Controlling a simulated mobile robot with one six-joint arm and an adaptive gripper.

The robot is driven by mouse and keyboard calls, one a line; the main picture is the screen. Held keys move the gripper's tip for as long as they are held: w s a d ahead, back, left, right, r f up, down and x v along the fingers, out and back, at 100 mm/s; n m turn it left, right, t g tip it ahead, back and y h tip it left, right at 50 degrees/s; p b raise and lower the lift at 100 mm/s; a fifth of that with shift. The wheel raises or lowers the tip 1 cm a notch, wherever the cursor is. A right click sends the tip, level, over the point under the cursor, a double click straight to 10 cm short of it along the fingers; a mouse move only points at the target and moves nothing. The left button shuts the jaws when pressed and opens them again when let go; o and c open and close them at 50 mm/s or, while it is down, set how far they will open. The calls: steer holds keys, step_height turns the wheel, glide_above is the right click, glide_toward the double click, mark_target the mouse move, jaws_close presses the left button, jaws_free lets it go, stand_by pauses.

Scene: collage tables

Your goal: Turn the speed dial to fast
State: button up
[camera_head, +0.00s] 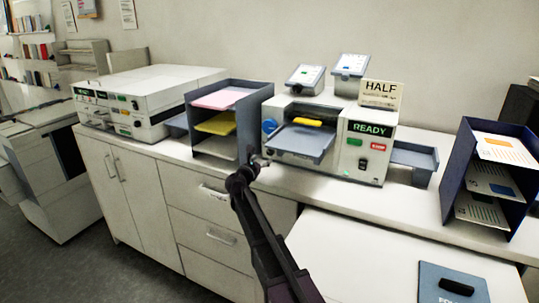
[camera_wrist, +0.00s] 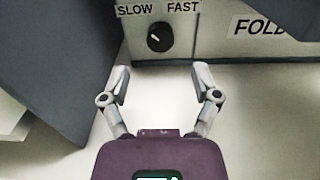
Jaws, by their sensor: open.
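The speed dial (camera_wrist: 159,37) is a small black round knob on the white front of the folding machine (camera_head: 350,140). The labels SLOW and FAST stand above it, left and right. Its light mark seems to point up-left, towards SLOW. My gripper (camera_wrist: 162,75) is open and empty, its fingers spread just short of the dial, apart from it, with the dial roughly centred between them. In the head view my gripper (camera_head: 258,163) is at the machine's lower left corner. The dial cannot be made out there.
A dark sorter (camera_head: 238,150) with pink and yellow paper stands close left of the gripper; its grey wall also fills the left of the wrist view (camera_wrist: 60,60). A grey feed tray (camera_head: 300,143) juts out above.

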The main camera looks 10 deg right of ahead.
mark_target(269, 153)
steer(key=shift+x, duration=2.95)
jaws_close()
